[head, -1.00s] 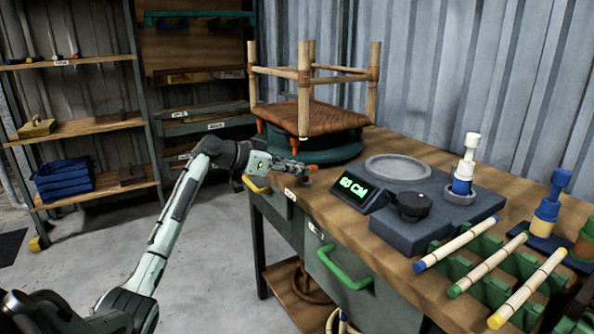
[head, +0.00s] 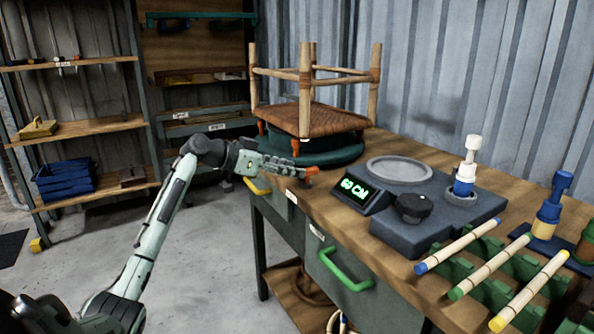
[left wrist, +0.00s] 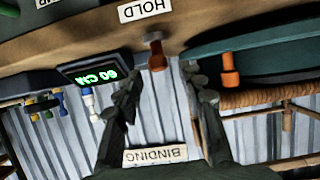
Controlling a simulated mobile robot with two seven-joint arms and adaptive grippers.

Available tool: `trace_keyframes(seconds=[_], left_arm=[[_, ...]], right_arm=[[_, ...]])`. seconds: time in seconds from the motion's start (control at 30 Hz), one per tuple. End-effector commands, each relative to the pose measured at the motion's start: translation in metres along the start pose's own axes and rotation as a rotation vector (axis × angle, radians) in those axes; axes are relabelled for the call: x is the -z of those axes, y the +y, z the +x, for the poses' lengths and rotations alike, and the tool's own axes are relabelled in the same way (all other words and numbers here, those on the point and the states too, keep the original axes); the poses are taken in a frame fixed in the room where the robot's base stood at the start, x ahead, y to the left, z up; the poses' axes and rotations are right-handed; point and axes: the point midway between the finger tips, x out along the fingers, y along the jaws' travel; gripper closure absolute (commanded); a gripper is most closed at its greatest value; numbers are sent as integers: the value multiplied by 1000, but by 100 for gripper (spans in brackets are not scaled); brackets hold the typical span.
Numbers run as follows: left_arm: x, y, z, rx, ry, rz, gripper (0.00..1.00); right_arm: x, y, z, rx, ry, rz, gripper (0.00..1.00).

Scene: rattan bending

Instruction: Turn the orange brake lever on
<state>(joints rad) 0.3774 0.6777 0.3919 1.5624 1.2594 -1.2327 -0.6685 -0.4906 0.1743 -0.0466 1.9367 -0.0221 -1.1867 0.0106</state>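In the left wrist view, which is upside down, the lever (left wrist: 156,55) stands by a HOLD label (left wrist: 145,10). My left gripper (head: 302,170) is level with the lever at the table edge. In the left wrist view its fingers (left wrist: 160,75) are apart, with the lever seen in the gap near the fingertips. I cannot tell whether they touch it. My right gripper is not in view.
A rattan stool frame (head: 310,118) sits upside down on the turntable. Another orange peg (left wrist: 230,72) is beside the lever in the wrist view. A 60 CM display (head: 356,191), a black knob (head: 412,205) and rattan poles (head: 488,265) are to the right. A green drawer handle (head: 343,270) juts out below.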

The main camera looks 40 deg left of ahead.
Motion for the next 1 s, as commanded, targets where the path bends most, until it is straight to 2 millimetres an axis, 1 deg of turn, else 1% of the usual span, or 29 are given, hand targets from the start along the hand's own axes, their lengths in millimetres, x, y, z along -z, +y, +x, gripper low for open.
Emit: trace_keyframes(seconds=[0.03, 0.2, 0.3, 0.4, 0.5, 0.6, 1.0], left_arm=[[-1, -1, -12, 3, -2, 2, 60], [-1, 0, -49, 3, -3, 2, 60], [-1, 0, -67, 2, -2, 1, 60], [0, 0, -80, 1, -1, 1, 60], [0, 0, -88, 1, -1, 0, 60], [0, 0, -91, 0, 0, 0, 60], [0, 0, -92, 0, 0, 0, 60]], right_arm=[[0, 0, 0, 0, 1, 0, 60], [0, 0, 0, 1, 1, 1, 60], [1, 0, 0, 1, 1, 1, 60], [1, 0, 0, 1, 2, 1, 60], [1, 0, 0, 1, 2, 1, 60], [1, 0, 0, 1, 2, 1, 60], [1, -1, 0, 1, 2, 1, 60]])
